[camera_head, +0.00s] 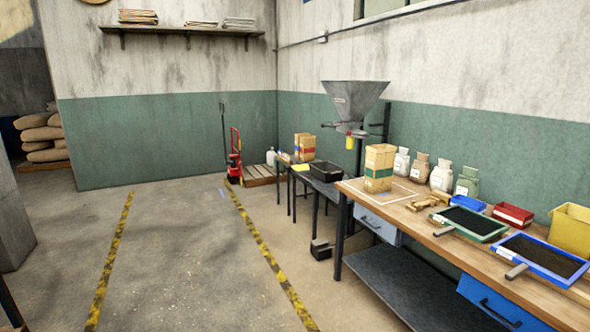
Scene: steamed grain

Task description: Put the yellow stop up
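A small yellow piece (349,143) hangs below the outlet of the grey metal hopper (355,100) at the back wall. A small flat yellow item (300,168) lies on the far dark table (284,161). I cannot tell from this distance which of these is the yellow stop. Neither of my grippers is in view.
A wooden workbench (413,217) on the right holds a carton (379,168), jars, green- and blue-framed sieves and a yellow bin (571,230). A black tray (325,171) sits beneath the hopper. A red pallet truck (234,160) stands behind. The floor between the yellow-black lines is clear.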

